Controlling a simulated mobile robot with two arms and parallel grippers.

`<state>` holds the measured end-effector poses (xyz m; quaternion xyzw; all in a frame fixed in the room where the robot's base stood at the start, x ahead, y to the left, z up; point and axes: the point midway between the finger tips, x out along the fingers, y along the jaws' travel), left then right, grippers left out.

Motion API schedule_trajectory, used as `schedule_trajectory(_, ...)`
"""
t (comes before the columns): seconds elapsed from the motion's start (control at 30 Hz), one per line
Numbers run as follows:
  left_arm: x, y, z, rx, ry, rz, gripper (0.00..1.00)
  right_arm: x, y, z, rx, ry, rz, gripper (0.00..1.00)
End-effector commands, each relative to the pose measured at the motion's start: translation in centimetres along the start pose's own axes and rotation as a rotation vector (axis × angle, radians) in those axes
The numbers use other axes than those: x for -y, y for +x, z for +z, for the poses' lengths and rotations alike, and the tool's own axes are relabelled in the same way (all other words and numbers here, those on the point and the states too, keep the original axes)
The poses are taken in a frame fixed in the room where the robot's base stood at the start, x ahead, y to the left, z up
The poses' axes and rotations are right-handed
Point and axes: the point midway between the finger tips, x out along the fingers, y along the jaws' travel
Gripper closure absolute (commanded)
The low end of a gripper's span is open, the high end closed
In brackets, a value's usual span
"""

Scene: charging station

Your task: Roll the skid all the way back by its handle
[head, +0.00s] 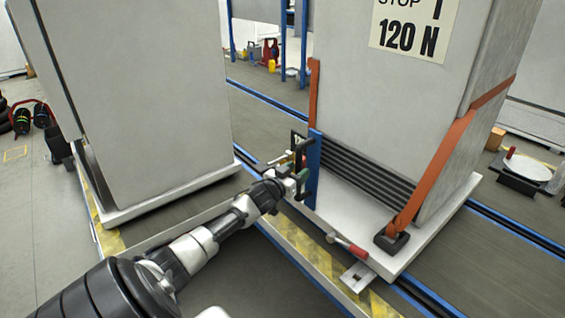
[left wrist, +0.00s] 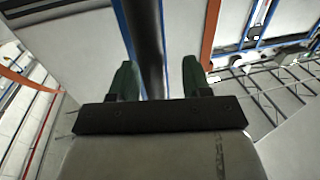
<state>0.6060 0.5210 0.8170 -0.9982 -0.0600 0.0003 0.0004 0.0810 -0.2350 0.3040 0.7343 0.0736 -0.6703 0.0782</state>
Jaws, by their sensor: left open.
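The skid (head: 335,205) is a pale low platform on blue-edged rails. It carries a tall grey cabinet (head: 380,105) tied down with orange straps. A blue upright (head: 314,160) stands at its near left corner, and a dark handle bar (left wrist: 147,40) runs along it in the left wrist view. My left gripper (head: 298,172) is at this upright. I see no clear contact. My right gripper is not in view.
A second grey cabinet (head: 140,100) on a pale base stands at left. A red-handled clamp (head: 347,245) sits at the skid's near edge, by a yellow-and-black striped strip (head: 310,255). A round white plate (head: 528,168) on a dark stand is at right.

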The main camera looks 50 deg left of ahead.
Motion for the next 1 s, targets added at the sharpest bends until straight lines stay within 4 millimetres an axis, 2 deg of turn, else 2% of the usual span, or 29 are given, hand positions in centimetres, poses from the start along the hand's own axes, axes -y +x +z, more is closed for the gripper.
schedule_trajectory(0.3, 0.1, -5.5, 0.0, 0.002, 0.001, -0.002, 0.52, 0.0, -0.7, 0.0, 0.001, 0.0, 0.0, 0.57)
schedule_trajectory(0.5, 0.2, -7.8, -0.1, 0.0, 0.0, -0.003, 0.52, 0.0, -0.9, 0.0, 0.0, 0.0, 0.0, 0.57)
schedule_trajectory(0.7, 0.3, -8.7, -0.1, -0.001, 0.001, -0.003, 0.52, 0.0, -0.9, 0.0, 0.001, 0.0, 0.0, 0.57)
schedule_trajectory(1.0, 0.3, -8.7, -0.1, -0.002, 0.001, -0.003, 0.52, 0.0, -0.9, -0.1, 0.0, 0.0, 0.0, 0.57)
